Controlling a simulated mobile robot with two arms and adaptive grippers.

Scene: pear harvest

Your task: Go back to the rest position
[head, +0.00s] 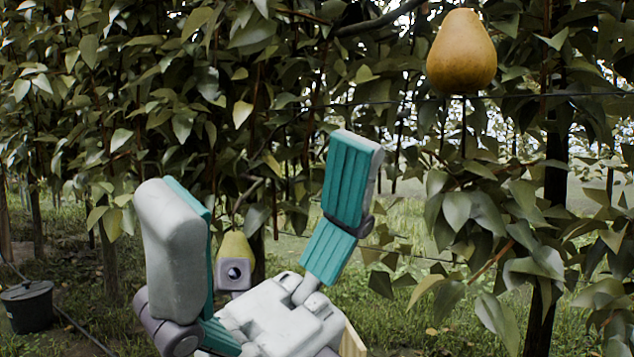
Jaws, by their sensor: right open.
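My right gripper (262,170) is large in the lower middle of the head view, pointing up. Its two grey fingers with teal ribbed pads are spread wide apart, with nothing held between them. A brownish-yellow pear (461,52) hangs at the upper right, above and to the right of the gripper and apart from it. A second, yellow-green pear (236,248) shows partly behind the gripper's palm; its lower part is hidden. My left gripper is not in view.
Dense leafy branches (130,70) fill the back, and more leaves (500,240) hang at the right near the gripper. A thin wire crosses behind the pear. A dark bucket (28,308) stands on the grass at the lower left. A pale wooden edge (352,342) shows below the gripper.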

